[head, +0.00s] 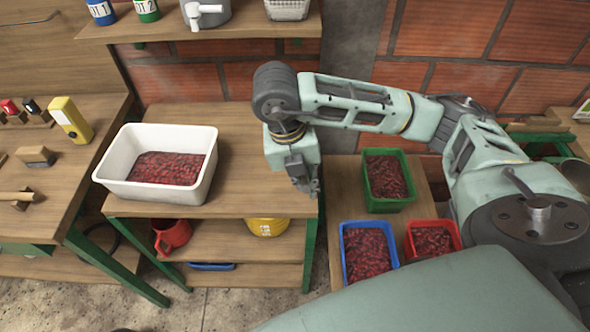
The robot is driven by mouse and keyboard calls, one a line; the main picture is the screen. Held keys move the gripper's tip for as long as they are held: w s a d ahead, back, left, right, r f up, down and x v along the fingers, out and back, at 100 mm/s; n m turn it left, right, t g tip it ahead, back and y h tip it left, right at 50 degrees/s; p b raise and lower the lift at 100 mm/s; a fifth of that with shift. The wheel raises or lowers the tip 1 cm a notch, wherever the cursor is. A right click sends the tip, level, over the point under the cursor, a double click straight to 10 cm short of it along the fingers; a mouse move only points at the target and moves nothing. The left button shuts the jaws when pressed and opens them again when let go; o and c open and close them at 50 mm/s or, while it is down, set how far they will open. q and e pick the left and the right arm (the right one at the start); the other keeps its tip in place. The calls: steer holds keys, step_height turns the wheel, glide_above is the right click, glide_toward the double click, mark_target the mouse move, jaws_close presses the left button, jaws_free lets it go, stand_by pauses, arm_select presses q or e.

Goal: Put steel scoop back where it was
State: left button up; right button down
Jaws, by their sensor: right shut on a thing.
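My right gripper (303,183) points down near the right edge of the middle wooden bench (245,145). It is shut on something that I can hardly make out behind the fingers. I cannot pick out a steel scoop anywhere in view. A white tub (115,172) with red coffee cherries stands on the bench, left of the gripper. My left gripper is not in view.
Green (389,207), blue (347,284) and red (408,247) crates of cherries stand low on the right. A red jug (172,236) and a yellow container (267,227) sit on the lower shelf. The bench between tub and gripper is clear.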

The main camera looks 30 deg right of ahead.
steer(key=w+f, duration=0.2)
steer(key=w+d+f+p, duration=0.1)
steer(key=w+f, duration=0.2)
steer(key=w+f+p, duration=0.1)
steer(key=w+f, duration=0.1)
steer(key=shift+w+d+f, duration=0.2)
steer(key=shift+f, duration=0.6)
steer(key=shift+f, duration=0.1)
steer(key=c, duration=1.7)
jaws_free()
steer(key=shift+c, duration=0.2)
